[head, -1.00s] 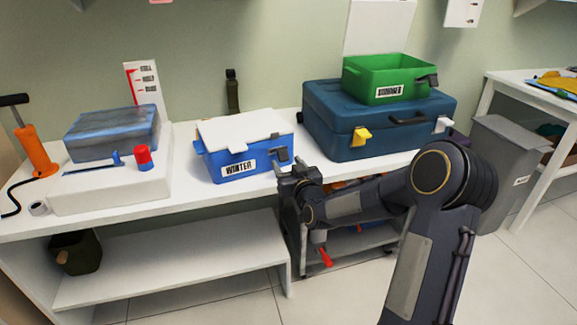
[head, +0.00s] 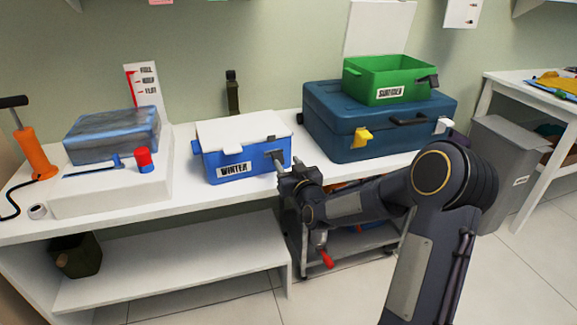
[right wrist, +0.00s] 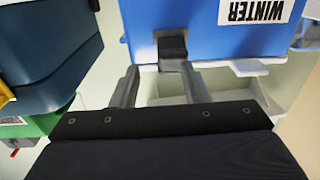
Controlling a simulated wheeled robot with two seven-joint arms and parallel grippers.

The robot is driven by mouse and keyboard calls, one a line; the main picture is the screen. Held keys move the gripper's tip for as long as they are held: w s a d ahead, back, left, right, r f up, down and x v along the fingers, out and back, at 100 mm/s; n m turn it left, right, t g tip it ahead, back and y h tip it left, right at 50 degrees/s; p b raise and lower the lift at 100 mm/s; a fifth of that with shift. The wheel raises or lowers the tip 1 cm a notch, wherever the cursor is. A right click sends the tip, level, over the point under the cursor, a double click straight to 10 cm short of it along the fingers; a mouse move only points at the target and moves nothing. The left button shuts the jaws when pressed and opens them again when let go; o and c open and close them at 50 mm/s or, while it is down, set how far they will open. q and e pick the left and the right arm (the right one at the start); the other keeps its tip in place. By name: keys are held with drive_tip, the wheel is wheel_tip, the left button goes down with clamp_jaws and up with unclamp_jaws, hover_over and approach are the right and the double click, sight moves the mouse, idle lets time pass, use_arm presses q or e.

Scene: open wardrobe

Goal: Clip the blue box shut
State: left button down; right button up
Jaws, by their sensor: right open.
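The blue box (head: 213,166) with the "WINTER" label sits on the white bench, its white lid (head: 240,128) lying on top. A dark latch (head: 272,154) is on its front, right of the label. In the right wrist view the box (right wrist: 215,40) appears upside down, with the latch (right wrist: 172,46) on its front face by the lid edge. I cannot tell whether the latch is fastened. My right gripper (head: 281,163) is at the box's front right. Its open fingers (right wrist: 160,76) point at the box, roughly either side of the latch; contact is unclear. My left gripper is out of view.
A dark blue case (head: 335,135) stands to the right, with a green open box (head: 365,90) on top. Left are a white block (head: 105,192) with a blue-grey pack (head: 110,135) and an orange pump (head: 36,152). A trolley (head: 345,245) stands below my right gripper.

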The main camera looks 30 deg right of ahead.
drive_tip(key=shift+o, duration=0.7)
drive_tip(key=shift+f, duration=0.15)
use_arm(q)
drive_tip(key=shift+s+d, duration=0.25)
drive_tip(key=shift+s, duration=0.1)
use_arm(e)
drive_tip(key=shift+s+d+f, duration=0.1)
drive_tip(key=shift+s, duration=0.1)
use_arm(q)
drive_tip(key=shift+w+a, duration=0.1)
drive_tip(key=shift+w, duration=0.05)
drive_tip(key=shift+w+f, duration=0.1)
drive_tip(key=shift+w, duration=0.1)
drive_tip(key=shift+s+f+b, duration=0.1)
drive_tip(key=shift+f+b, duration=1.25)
drive_tip(key=shift+b, duration=0.05)
use_arm(e)
drive_tip(key=s+a, duration=0.1)
drive_tip(key=s, duration=0.7)
drive_tip(key=shift+s+a, duration=0.25)
drive_tip(key=shift+s, duration=0.15)
